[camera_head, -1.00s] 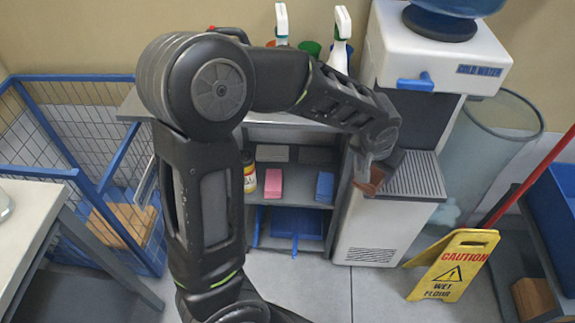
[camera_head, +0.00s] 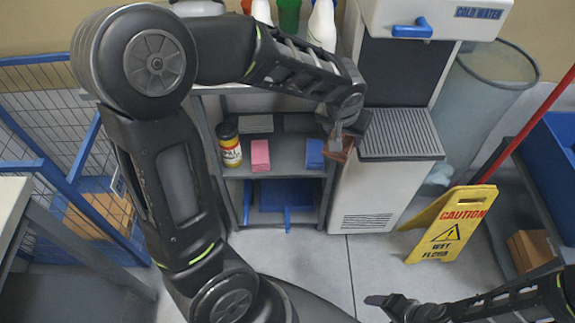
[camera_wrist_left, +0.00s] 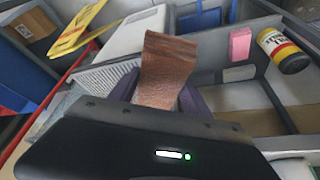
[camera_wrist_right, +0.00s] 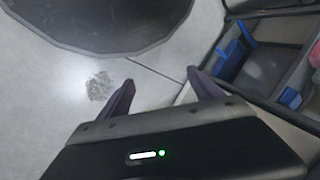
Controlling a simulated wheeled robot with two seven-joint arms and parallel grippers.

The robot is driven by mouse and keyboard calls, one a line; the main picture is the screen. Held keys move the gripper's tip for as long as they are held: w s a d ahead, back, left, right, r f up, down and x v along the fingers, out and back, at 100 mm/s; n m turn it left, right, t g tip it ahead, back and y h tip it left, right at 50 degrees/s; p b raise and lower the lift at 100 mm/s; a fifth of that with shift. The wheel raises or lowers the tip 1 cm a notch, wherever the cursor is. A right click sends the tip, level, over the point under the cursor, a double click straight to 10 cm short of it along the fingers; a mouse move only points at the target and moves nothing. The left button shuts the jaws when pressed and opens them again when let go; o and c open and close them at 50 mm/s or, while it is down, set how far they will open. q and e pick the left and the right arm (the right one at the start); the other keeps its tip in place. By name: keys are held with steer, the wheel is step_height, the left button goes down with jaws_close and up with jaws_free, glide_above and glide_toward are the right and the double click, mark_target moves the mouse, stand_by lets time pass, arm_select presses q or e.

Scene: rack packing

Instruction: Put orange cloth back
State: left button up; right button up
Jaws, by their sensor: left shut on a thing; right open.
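My left gripper (camera_head: 343,133) is shut on the orange cloth (camera_head: 340,147), a brownish-orange folded piece that sticks out between the fingers. The cloth also shows large in the left wrist view (camera_wrist_left: 166,70), between the fingertips. It is held in the air at the right front of the grey shelf rack (camera_head: 277,166), beside the water dispenser. Whether it touches the rack's side cannot be told. On the rack's middle shelf stand a yellow-black bottle (camera_head: 230,146), a pink block (camera_head: 260,155) and a blue block (camera_head: 315,153). My right gripper (camera_wrist_right: 158,92) is open and empty above the floor.
The water dispenser (camera_head: 375,185) stands right of the rack. A yellow wet-floor sign (camera_head: 447,225) stands on the floor right of it. A blue wire cage (camera_head: 62,195) and a table (camera_head: 12,205) are at the left. A blue dustpan (camera_head: 286,196) lies on the lower shelf.

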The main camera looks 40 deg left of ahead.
steer(key=shift+o, duration=0.4)
step_height(320, 180, down, 25)
steer(key=w+d+b, duration=0.1)
steer(key=b, duration=2.1)
steer(key=shift+w+d+t, duration=0.25)
steer(key=shift+w+t, duration=0.05)
steer(key=shift+w, duration=0.05)
arm_select(q)
steer(key=s+a+f+n+y, duration=0.1)
steer(key=s+a+f+n, duration=0.2)
steer(key=f, duration=0.8)
steer(key=s+a+f+n+g+y, duration=0.1)
steer(key=s+a+f, duration=0.4)
steer(key=f, duration=0.6)
steer(key=shift+s+a+n, duration=0.4)
steer(key=shift+s+n, duration=0.45)
steer(key=shift+n, duration=0.05)
arm_select(e)
steer(key=shift+r, duration=0.2)
